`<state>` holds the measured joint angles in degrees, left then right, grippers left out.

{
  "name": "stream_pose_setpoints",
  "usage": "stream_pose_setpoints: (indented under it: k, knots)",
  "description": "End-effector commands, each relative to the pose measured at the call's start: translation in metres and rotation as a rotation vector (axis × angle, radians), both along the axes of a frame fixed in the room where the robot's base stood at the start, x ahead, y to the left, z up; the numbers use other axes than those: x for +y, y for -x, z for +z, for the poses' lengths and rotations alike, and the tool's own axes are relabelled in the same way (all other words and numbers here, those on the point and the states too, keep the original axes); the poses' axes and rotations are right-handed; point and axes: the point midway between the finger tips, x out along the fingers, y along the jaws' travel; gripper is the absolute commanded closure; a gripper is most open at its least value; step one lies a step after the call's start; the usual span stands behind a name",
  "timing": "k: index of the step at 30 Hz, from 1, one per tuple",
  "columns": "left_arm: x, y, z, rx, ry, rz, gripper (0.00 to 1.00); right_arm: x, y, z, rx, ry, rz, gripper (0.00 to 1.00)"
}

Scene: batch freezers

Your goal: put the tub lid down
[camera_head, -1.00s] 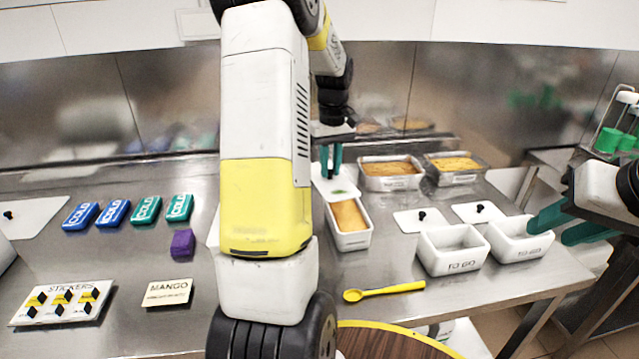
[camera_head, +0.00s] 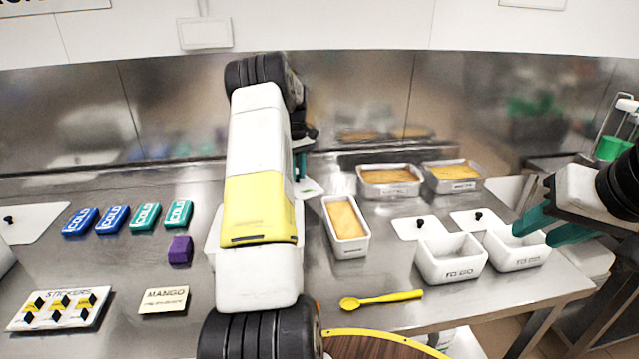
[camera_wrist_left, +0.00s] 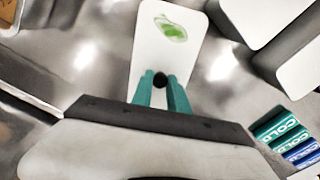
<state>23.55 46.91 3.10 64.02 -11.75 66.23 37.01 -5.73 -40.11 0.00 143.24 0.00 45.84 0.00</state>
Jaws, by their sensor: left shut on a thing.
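The tub lid (camera_wrist_left: 165,45) is a white plate with a green leaf mark and a black knob. In the left wrist view my left gripper (camera_wrist_left: 161,84) has its teal fingers shut on the knob. In the head view the lid (camera_head: 309,188) shows only as a white corner behind my left arm, and the left gripper (camera_head: 301,165) is mostly hidden there. I cannot tell whether the lid touches the counter. A white tub (camera_head: 346,228) of yellow-orange contents stands uncovered to the right of the lid. My right gripper (camera_head: 540,228) is open with nothing between its fingers, over the right white tub.
Two white TO GO tubs (camera_head: 450,262) stand at the right front, with two lids (camera_head: 420,228) behind them. Metal pans (camera_head: 390,188) stand at the back. COLD packs (camera_head: 112,219) and a purple block (camera_head: 180,250) lie left. A yellow spoon (camera_head: 382,300) lies near the front edge.

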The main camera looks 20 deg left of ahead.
Motion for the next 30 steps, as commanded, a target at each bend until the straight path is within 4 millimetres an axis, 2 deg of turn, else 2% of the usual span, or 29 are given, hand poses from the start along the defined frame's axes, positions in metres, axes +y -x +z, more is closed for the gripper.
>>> stream_pose_setpoints:
  k: [5,13,25,26,28,29,30]
  knots:
    - [0.0,0.0,-0.014,0.001,-0.001,-0.001,1.0,0.0,0.0,0.0,0.0,0.0,0.0,0.64]
    - [0.0,0.001,-0.054,0.001,0.0,0.0,1.0,0.0,0.0,0.0,0.0,0.0,0.0,0.64]
    - [0.0,0.0,-0.06,-0.001,-0.001,0.0,1.0,0.0,0.0,0.0,0.0,0.0,0.0,0.64]
    - [0.0,0.0,-0.06,-0.001,-0.001,0.0,0.76,0.0,0.0,0.0,0.0,0.0,0.0,0.64]
    - [0.0,0.0,-0.06,-0.001,-0.001,0.0,0.63,0.0,0.0,0.0,0.0,0.0,0.0,0.64]
    - [0.0,0.0,-0.06,-0.001,-0.001,0.0,0.58,0.0,0.0,0.0,0.0,0.0,0.0,0.64]
    - [0.0,0.0,-0.06,-0.001,-0.001,0.0,0.58,0.0,0.0,0.0,0.0,0.0,0.0,0.64]
